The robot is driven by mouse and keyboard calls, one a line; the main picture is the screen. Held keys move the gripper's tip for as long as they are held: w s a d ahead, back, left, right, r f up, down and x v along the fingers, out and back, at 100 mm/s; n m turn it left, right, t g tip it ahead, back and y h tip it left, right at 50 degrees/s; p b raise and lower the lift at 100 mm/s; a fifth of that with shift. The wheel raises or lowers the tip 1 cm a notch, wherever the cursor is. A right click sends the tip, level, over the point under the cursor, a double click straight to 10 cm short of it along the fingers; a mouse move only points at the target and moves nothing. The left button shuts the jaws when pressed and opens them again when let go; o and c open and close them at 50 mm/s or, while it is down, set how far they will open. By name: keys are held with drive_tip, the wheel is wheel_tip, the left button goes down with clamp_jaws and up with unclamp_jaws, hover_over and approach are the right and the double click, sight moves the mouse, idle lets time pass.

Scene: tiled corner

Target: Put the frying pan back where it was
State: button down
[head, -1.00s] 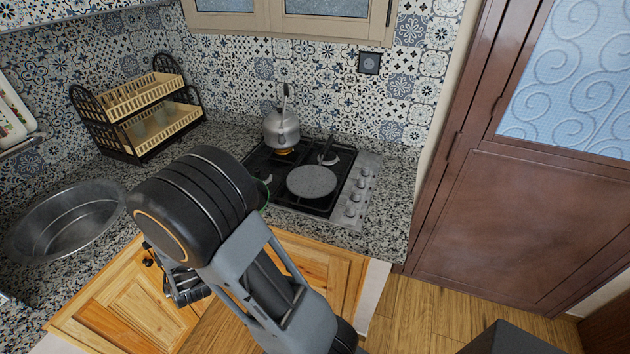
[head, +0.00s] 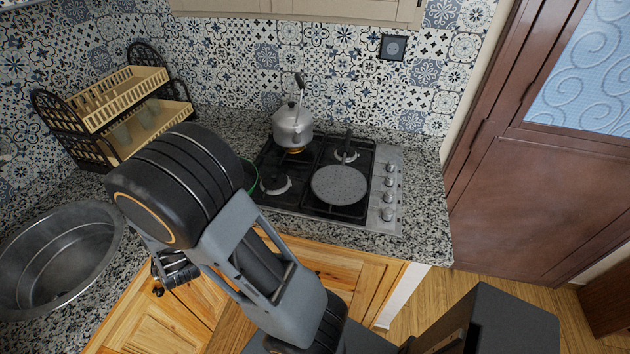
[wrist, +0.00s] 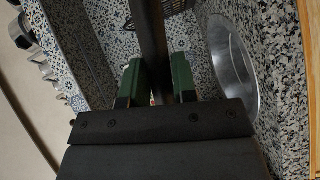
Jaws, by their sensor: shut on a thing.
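In the wrist view my gripper (wrist: 156,78) has its two green-sided fingers closed on a long dark bar (wrist: 151,30) that looks like a handle. What the bar belongs to is not clear there. In the head view my arm's large black joint hides the gripper. A curved green edge (head: 251,177) shows just right of that joint, over the left edge of the stove; I cannot tell what it is. A round grey speckled frying pan (head: 339,186) lies on the stove's front right burner, its black handle pointing back. My gripper is apart from it.
A kettle (head: 292,127) stands on the back left burner, with an orange glow under it. The front left burner (head: 274,184) looks bare. A metal sink basin (head: 58,262) and a two-tier dish rack (head: 122,110) are left. Free granite (head: 420,215) lies right of the stove.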

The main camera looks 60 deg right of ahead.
drive_tip(key=d+h, duration=0.1)
drive_tip(key=d+r+m+h, duration=0.1)
drive_tip(key=d, duration=0.1)
drive_tip(key=d+r+m+g, duration=0.1)
drive_tip(key=d, duration=0.1)
drive_tip(key=shift+s+d+h, duration=0.15)
drive_tip(key=shift+s+h, duration=0.05)
drive_tip(key=shift+h, duration=0.2)
drive_tip(key=s+d+r+m+g+h+b, duration=0.1)
drive_tip(key=s+d+r+m+g+h, duration=0.3)
drive_tip(key=s+d+g, duration=0.55)
drive_tip(key=s+d+r+m+g+h+b, duration=0.15)
drive_tip(key=s+d+m+g+h, duration=0.4)
drive_tip(key=d, duration=0.75)
drive_tip(key=shift+m+t+y, duration=0.6)
drive_tip(key=shift+m+y, duration=0.05)
drive_tip(key=shift+y, duration=0.3)
drive_tip(key=w+d+f+p, duration=0.2)
drive_tip(key=d+f, duration=0.1)
drive_tip(key=f, duration=0.1)
drive_tip(key=w+d+f+p, duration=0.2)
drive_tip(key=w+d+f, duration=0.1)
drive_tip(key=f, duration=0.1)
drive_tip(key=w+d+f+p, duration=0.3)
drive_tip(key=f, duration=0.1)
drive_tip(key=shift+w+d+f, duration=0.15)
drive_tip(key=shift+f, duration=0.4)
drive_tip(key=c, duration=0.9)
unclamp_jaws()
